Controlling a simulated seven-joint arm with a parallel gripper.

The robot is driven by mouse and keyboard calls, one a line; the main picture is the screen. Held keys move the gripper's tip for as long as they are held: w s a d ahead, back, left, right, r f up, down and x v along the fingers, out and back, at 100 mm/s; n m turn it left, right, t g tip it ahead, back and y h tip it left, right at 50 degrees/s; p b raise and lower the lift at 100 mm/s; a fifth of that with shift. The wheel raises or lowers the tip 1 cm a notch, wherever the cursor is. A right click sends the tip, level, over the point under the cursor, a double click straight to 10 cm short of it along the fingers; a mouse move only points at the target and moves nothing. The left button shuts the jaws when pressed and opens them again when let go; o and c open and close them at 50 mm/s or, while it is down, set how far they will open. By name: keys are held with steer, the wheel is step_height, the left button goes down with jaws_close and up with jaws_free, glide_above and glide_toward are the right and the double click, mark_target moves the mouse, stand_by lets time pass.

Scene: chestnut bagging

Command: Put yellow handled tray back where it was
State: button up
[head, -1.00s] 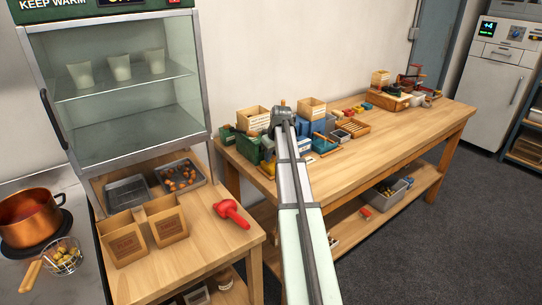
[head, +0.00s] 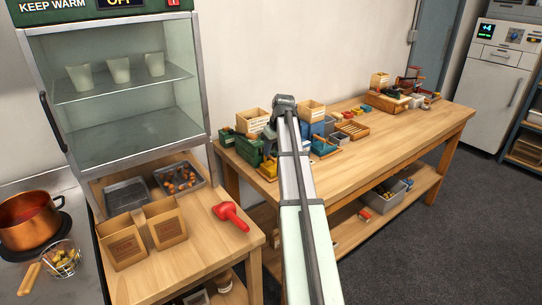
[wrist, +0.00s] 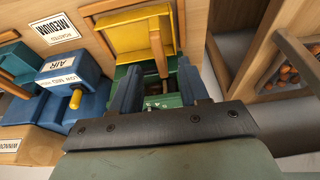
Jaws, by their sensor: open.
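The yellow tray (wrist: 137,36) with a wooden handle (wrist: 157,52) shows at the top middle of the wrist view. It lies just beyond my gripper (wrist: 160,78), whose two blue-grey fingers are apart with nothing visibly clamped between them. The handle points down the picture toward the gap between the fingers. I cannot tell if a finger touches it. A green box (wrist: 150,99) shows below and between the fingers. In the head view a small yellow piece, likely the tray (head: 268,171), shows at the bench's left end.
Blue boxes (wrist: 72,80) labelled AIR and LOW MED stand left of my gripper in the wrist view. A wooden bin (wrist: 78,36) marked MEDIUM is behind them. The bench's (head: 375,148) middle is clear. A red scoop (head: 230,214) lies on the nearer counter.

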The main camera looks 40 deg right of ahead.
steer(key=v, duration=0.6)
steer(key=shift+r, duration=0.35)
